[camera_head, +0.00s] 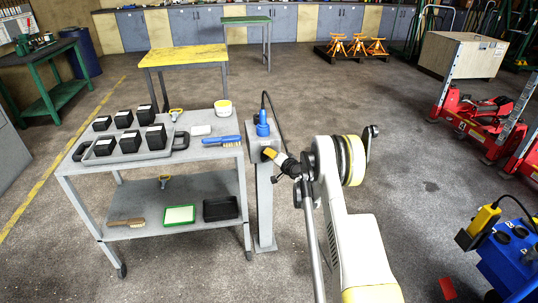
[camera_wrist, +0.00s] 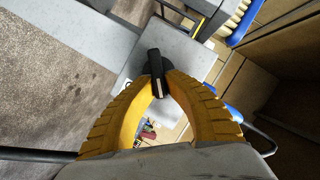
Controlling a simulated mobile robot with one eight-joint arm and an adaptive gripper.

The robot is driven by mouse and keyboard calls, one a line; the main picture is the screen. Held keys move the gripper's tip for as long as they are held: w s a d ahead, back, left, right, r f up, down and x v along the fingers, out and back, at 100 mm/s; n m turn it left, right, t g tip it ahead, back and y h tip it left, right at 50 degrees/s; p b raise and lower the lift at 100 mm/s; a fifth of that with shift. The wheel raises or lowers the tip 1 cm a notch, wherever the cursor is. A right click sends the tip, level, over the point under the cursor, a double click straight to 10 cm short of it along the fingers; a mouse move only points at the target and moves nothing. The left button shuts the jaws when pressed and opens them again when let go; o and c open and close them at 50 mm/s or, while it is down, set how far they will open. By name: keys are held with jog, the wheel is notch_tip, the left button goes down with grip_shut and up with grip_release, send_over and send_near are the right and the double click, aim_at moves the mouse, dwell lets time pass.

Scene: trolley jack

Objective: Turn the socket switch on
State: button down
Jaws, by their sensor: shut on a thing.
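The socket box (camera_head: 255,134) is grey and sits on top of a grey post (camera_head: 265,205), just right of the trolley. A blue plug (camera_head: 262,124) with a black cable stands in its top. My gripper (camera_head: 270,153) reaches the front of the box from the right. In the wrist view, its yellow ribbed fingers (camera_wrist: 158,82) are closed around a black switch handle (camera_wrist: 154,62) on the grey box face (camera_wrist: 190,55). The handle's lower part lies between the fingertips. In the head view the fingers hide the switch. I cannot read any on or off marking.
A grey trolley (camera_head: 215,153) stands close left of the post, holding several black boxes, a blue brush (camera_head: 222,141) and a white tub (camera_head: 223,108). The black cable (camera_head: 279,125) loops beside my gripper. Red jacks (camera_head: 480,118) and a blue machine (camera_head: 510,255) stand right. Floor between is mostly clear.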

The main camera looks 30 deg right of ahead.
jog(key=m, duration=0.1)
jog(key=m+t, duration=0.1)
jog(key=shift+d+f+m+y, duration=0.15)
jog(key=shift+f+m+y, duration=0.15)
jog(key=shift+m+y, duration=0.1)
jog(key=shift+f+m+t, duration=0.25)
jog(key=shift+m+t, duration=0.65)
jog(key=shift+m, duration=0.8)
jog(key=c, duration=1.4)
grip_release()
jog(key=shift+s, duration=0.1)
jog(key=shift+y, duration=0.4)
jog(key=s, duration=0.4)
jog(key=s+d, duration=0.1)
jog(key=s, duration=0.6)
jog(key=shift+s+d+f, duration=0.1)
jog(key=shift+s+d, duration=0.05)
jog(key=shift+s, duration=0.25)
